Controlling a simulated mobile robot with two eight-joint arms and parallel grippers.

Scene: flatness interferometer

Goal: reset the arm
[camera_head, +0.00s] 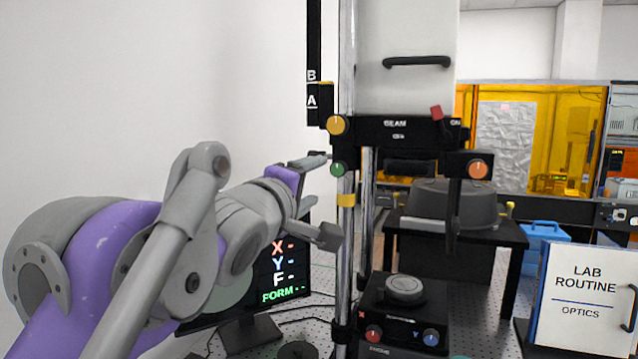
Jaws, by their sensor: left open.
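My left arm, grey and purple, comes in from the left and reaches toward the middle. My left gripper (322,198) is open and empty, with one finger high and the other low. It points right at the chrome post (347,260) of the interferometer. From this view I cannot tell whether a fingertip touches the post or the green knob (338,169) near the upper finger. My right gripper is not in view.
A monitor (284,268) stands behind my left arm. A control box (403,310) with red and blue knobs sits at the post's foot. A "LAB ROUTINE" board (583,290) stands at right.

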